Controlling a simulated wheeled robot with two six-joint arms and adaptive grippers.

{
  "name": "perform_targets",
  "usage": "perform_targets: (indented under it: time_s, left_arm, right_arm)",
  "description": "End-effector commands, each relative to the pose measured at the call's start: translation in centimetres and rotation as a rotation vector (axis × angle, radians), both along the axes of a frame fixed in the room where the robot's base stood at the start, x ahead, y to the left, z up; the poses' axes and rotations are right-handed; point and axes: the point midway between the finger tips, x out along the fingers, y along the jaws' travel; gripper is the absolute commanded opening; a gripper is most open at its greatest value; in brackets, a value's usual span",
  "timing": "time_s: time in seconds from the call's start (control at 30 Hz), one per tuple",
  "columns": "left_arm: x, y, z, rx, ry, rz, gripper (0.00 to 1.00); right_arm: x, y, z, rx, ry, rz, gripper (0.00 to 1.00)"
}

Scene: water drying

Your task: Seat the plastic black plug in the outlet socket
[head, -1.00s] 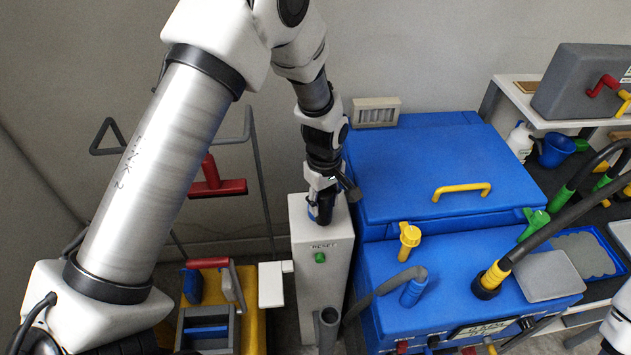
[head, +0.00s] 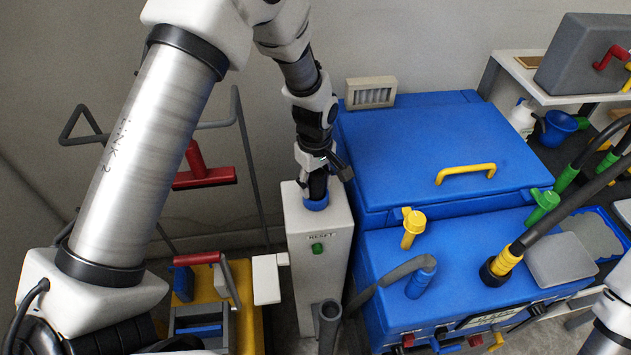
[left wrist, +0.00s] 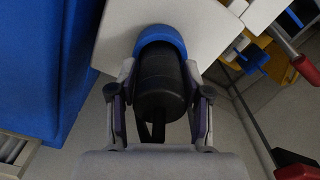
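The black plug (head: 318,187) stands upright over the blue ring of the outlet socket (head: 316,205), on top of a white post (head: 318,262) with a green button. In the left wrist view the round black plug (left wrist: 161,85) lines up with the blue ring (left wrist: 160,38), its far end meeting or inside it; depth cannot be told. My left gripper (head: 322,172) is above the socket. In the wrist view its fingers (left wrist: 160,75) flank the plug, their tips closed in against its sides. My right gripper is out of view; part of my right arm shows at the lower right.
A blue chest (head: 430,150) with a yellow handle stands close right of the post. A blue unit (head: 465,265) with yellow taps and hoses is in front of it. A yellow cart (head: 245,310) and a grey pipe (head: 328,315) are close by at left and front.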

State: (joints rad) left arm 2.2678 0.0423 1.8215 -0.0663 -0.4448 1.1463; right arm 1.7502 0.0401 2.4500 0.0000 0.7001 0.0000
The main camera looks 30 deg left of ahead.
Motion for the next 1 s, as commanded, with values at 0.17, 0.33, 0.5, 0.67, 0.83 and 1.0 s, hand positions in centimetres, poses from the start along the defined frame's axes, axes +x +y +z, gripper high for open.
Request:
perform_targets:
  time_s: [0.17,0.33,0.5,0.67,0.83,1.0]
  left_arm:
    - [0.0,0.0,0.0,0.0,0.0,0.0,0.67]
    - [0.0,0.0,0.2,0.0,-0.001,0.0,0.67]
    - [0.1,0.0,1.9,0.001,-0.006,0.0,0.67]
    - [0.2,0.0,5.9,0.001,-0.008,0.0,0.67]
    - [0.1,0.0,10.1,0.0,-0.005,0.0,0.67]
    - [0.0,0.0,12.2,0.0,-0.002,0.0,0.67]
  right_arm:
    - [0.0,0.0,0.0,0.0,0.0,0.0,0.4]
    - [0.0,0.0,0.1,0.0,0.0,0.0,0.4]
    - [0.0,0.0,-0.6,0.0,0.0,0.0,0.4]
    - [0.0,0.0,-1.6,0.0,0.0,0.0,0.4]
    - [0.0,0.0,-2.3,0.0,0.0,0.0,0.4]
    - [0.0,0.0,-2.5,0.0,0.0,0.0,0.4]
